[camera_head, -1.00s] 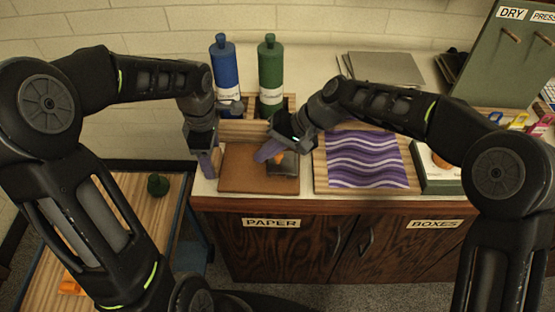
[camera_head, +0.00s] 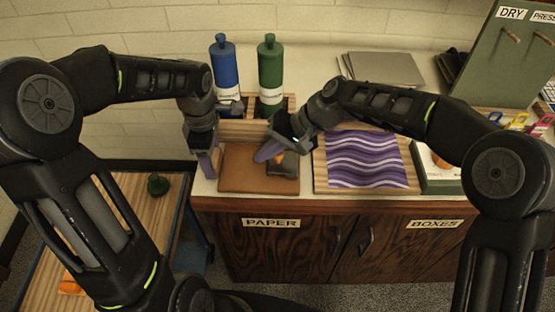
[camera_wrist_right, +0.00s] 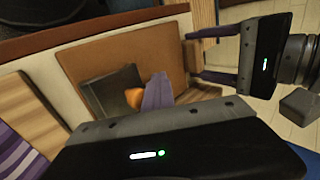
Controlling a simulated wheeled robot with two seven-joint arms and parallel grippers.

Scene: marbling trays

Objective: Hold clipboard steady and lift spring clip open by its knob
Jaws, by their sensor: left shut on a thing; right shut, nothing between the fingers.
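The brown clipboard (camera_head: 237,178) lies on the counter. Its dark spring clip (camera_head: 284,169) is near its right end, with an orange knob (camera_head: 280,156). My left gripper (camera_head: 206,172) is shut on the clipboard's left edge; its fingers and the clipboard (camera_wrist_right: 160,50) also show in the right wrist view. My right gripper (camera_head: 266,153) is shut and empty, its purple fingertips beside the knob. In the right wrist view the fingers (camera_wrist_right: 157,92) sit right against the knob (camera_wrist_right: 134,97) or just beside it; contact is unclear. The clip (camera_wrist_right: 112,92) looks tilted there.
Blue (camera_head: 226,70) and green (camera_head: 270,75) bottles stand in a wooden rack behind the clipboard. A purple wavy sheet (camera_head: 365,160) on a board lies close on the right. Grey sheets (camera_head: 385,68) lie at the back. The counter's front edge is just before the clipboard.

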